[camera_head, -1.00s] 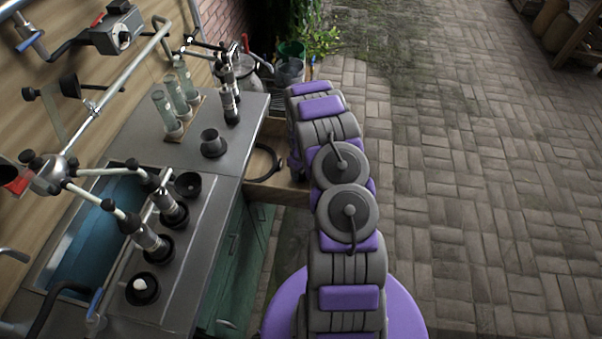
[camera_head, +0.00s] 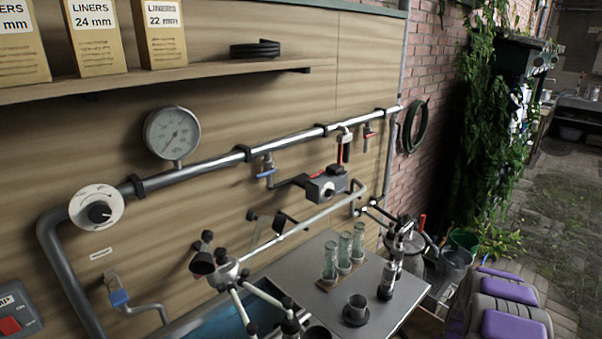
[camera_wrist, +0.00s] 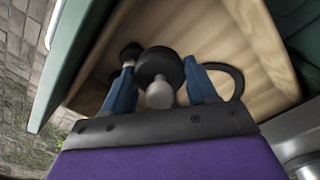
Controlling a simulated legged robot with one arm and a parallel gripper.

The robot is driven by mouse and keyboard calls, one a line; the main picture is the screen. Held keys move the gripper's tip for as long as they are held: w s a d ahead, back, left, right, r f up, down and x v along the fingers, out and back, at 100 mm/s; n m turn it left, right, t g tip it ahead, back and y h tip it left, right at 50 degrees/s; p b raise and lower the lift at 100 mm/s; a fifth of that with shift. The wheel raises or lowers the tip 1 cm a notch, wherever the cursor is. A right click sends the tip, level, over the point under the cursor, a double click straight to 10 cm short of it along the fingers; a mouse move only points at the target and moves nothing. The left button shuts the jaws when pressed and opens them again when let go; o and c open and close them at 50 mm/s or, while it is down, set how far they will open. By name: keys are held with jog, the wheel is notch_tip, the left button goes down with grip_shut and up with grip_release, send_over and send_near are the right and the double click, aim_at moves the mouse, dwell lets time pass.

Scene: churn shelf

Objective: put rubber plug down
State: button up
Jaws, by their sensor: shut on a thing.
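The rubber plug (camera_wrist: 160,68) looks like a dark round body with a pale grey rounded end toward the camera. In the wrist view it sits between the two blue fingers of my gripper (camera_wrist: 162,90), which is shut on it. The gripper is over an open wooden drawer (camera_wrist: 225,45). I cannot tell whether the plug touches the drawer floor. In the head view my gripper and the plug are out of sight; only part of my arm shows at the lower right.
A black ring (camera_wrist: 232,80) lies in the drawer right of the gripper, and a small dark knobbed thing (camera_wrist: 130,52) is to the left. Pipes run along the wall.

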notch_tip(320, 180, up, 4)
jog(key=shift+r+p, duration=0.15)
jog(key=shift+p, duration=0.25)
jog(key=w+a+r, duration=0.1)
jog(key=a+r, duration=0.4)
jog(key=a, duration=0.5)
jog(key=w+a+r+b, duration=0.1)
jog(key=a+r, duration=0.4)
jog(key=a, duration=0.5)
jog(key=w+a+r+b, duration=0.1)
jog(key=a+r, duration=0.4)
jog(key=a, duration=0.5)
jog(key=shift+a+m, duration=0.3)
jog(key=shift+a, duration=0.1)
